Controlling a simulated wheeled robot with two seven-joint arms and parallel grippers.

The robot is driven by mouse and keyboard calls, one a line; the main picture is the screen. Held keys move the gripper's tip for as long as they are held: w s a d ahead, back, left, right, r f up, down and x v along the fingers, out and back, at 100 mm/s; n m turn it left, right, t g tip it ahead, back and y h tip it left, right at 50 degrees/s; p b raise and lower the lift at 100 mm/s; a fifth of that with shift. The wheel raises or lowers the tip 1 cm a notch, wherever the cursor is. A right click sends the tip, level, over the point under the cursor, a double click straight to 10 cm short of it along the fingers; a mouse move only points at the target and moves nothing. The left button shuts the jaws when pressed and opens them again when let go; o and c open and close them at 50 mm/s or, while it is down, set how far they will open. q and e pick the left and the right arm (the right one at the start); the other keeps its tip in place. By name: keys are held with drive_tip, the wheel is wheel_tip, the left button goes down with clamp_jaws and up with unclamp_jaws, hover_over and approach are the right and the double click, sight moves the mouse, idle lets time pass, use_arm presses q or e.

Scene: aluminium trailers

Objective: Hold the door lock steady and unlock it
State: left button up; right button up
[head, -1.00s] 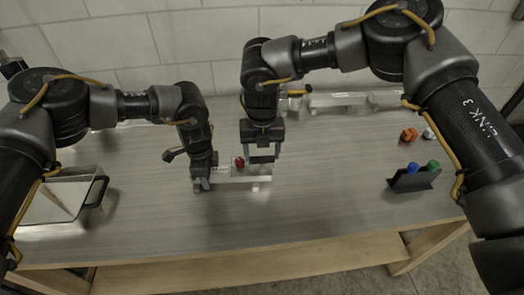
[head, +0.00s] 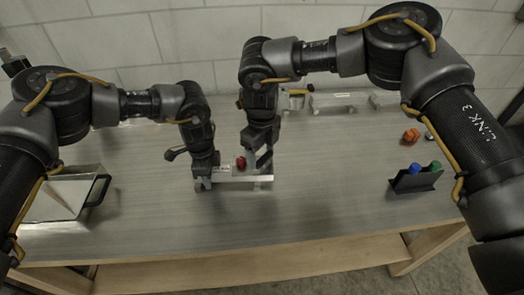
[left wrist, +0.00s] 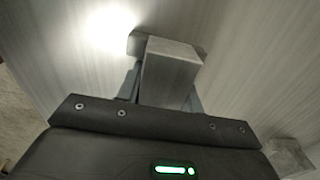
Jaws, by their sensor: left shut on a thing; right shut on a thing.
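The door lock (head: 238,180) is a pale metal bar-shaped trailer piece lying on the table, with a red part (head: 241,162) on top. My left gripper (head: 203,184) is shut on its left end. In the left wrist view the squared metal end of the door lock (left wrist: 172,72) sits between the fingers of my left gripper (left wrist: 163,95). My right gripper (head: 262,164) is at the upper right part of the lock, just right of the red part, shut on part of it. Exactly what lies between its fingers is hidden.
A metal tray with a black handle (head: 98,190) stands at the left. A dark holder (head: 415,182) with blue and green pieces stands at the right, with an orange piece (head: 411,136) behind it. Other metal pieces (head: 337,101) lie at the back. The front tabletop is clear.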

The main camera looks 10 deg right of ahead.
sight(261, 157)
drive_tip(key=n, duration=0.4)
drive_tip(key=shift+s, duration=0.1)
drive_tip(key=shift+s+n, duration=0.15)
drive_tip(key=shift+n, duration=1.65)
use_arm(q)
drive_tip(key=shift+a, duration=0.1)
use_arm(e)
drive_tip(key=o, duration=1)
drive_tip(key=shift+a, duration=0.1)
drive_tip(key=shift+r, duration=0.1)
wheel_tip(261, 157, up, 12)
